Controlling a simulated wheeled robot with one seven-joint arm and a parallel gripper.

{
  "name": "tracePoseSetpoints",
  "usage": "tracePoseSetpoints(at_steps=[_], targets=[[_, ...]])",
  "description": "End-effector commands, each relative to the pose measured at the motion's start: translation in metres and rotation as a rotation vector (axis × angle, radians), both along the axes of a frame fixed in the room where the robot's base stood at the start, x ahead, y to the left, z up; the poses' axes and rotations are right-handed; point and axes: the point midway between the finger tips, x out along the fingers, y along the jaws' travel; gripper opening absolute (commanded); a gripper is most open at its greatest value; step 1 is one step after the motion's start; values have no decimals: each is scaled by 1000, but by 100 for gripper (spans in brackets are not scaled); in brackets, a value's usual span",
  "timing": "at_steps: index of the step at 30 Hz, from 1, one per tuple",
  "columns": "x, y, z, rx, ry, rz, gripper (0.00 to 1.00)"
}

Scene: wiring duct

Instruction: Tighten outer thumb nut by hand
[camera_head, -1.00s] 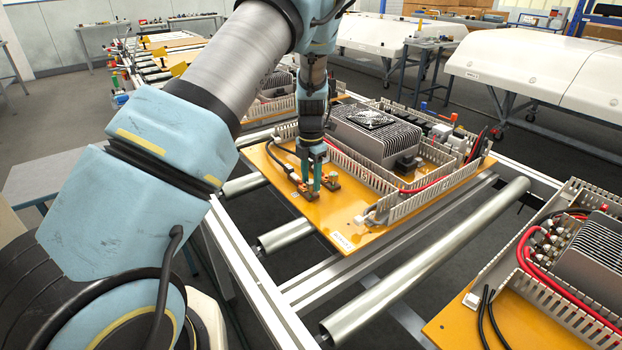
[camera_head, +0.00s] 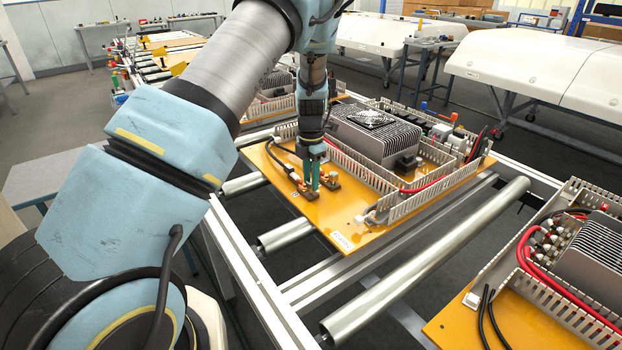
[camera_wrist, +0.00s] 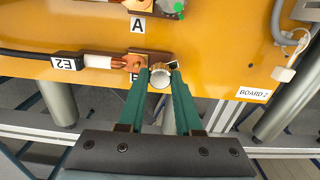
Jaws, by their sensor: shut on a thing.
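The thumb nut (camera_wrist: 160,72), a round brass-coloured piece with a silver cylinder end, sits at the right end of a copper terminal bar (camera_wrist: 128,62) in the wrist view. My gripper (camera_wrist: 159,70) has its two green fingers on either side of the nut and is shut on it. In the head view my gripper (camera_head: 311,187) points down at the copper terminals near the front left of the orange board (camera_head: 350,239). The nut is too small and hidden to make out there. A black cable (camera_wrist: 28,57) labelled E2 runs to the bar from the left.
A second copper terminal (camera_wrist: 152,7) stands by label A, with a green dot beside it. Slotted wiring duct (camera_head: 414,202) and a finned grey unit (camera_head: 372,138) lie to the right of my gripper. The board's front area is clear. Another board (camera_head: 470,320) is at the lower right.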

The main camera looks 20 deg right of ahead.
Motion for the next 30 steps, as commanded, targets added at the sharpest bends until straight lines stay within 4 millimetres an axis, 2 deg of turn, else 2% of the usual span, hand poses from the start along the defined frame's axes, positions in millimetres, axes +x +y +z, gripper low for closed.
tracePoseSetpoints(at_steps=[8,30], targets=[[0,0,0,0,0,-206,0],[1,0,1,-1,-3,-909,0]])
